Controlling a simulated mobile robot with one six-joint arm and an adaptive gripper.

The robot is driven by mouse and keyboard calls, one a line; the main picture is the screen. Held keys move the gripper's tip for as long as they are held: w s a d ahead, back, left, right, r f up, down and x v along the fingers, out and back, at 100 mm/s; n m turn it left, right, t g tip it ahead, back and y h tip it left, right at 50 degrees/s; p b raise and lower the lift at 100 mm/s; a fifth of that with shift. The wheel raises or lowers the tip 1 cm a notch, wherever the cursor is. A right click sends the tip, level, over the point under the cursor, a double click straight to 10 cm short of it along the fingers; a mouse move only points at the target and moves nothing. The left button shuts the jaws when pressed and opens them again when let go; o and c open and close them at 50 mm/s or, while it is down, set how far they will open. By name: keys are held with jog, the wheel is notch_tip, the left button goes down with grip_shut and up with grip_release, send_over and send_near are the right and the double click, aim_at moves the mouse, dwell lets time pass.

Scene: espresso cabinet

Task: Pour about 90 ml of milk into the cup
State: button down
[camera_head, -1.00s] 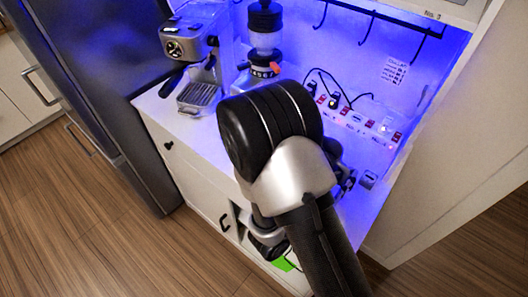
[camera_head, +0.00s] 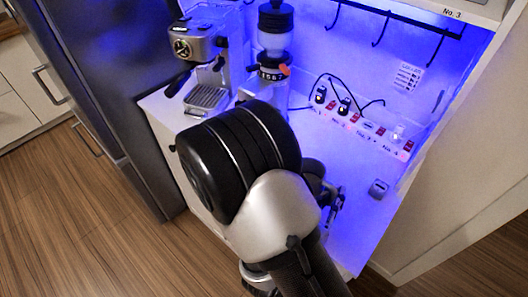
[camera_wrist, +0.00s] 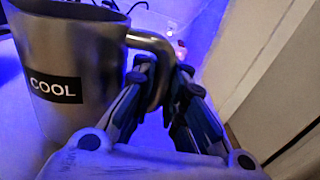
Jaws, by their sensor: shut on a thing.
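A brushed metal jug (camera_wrist: 80,60) with a black "COOL" label stands large at the left of the wrist view. Its curved handle (camera_wrist: 157,46) runs between the two fingers of my gripper (camera_wrist: 166,72), which is shut on it. The jug's inside and contents are out of sight. In the head view my own arm covers most of the gripper (camera_head: 332,203), and I cannot make out the jug there. I cannot identify a cup in either view.
An espresso machine (camera_head: 198,48) and a grinder (camera_head: 275,45) stand at the back left of the blue-lit counter. A labelled power strip (camera_head: 365,130) with cables lies along the back wall. A small metal item (camera_head: 379,188) sits near the right side panel (camera_head: 445,190).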

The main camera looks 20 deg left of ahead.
aim_at(313, 160)
jog(key=shift+w+a+r+n+b, duration=0.2)
jog(key=shift+a+r+n, duration=0.1)
jog(key=shift+r+n, duration=0.2)
jog(key=shift+w+a+r+n+b, duration=0.15)
jog(key=shift+a+r+n, duration=0.15)
jog(key=shift+r+n, duration=0.15)
jog(key=shift+w+a+r+n, duration=0.2)
jog(key=shift+a+r+n, duration=0.45)
jog(key=shift+r+n, duration=0.35)
jog(key=shift+w+a+r+n+p, duration=0.25)
jog(key=shift+a+n+p, duration=0.25)
jog(key=shift+p, duration=0.15)
jog(key=shift+w+a+r+n+p, duration=0.15)
jog(key=shift+a+r+n+p, duration=0.1)
jog(key=shift+a+n+p, duration=0.3)
jog(key=shift+w+a+r+n+p, duration=0.25)
jog(key=shift+a+n+p, duration=0.15)
jog(key=shift+p, duration=0.35)
jog(key=shift+a, duration=0.1)
jog(key=shift+r, duration=0.15)
jog(key=shift+w+a+r+n+p, duration=0.15)
jog(key=shift+a+r+n+p, duration=0.15)
jog(key=shift+n+p, duration=0.4)
jog(key=shift+w+a+r+n+p, duration=0.2)
jog(key=shift+a+r+n+p, duration=0.2)
jog(key=shift+r+n+p, duration=0.6)
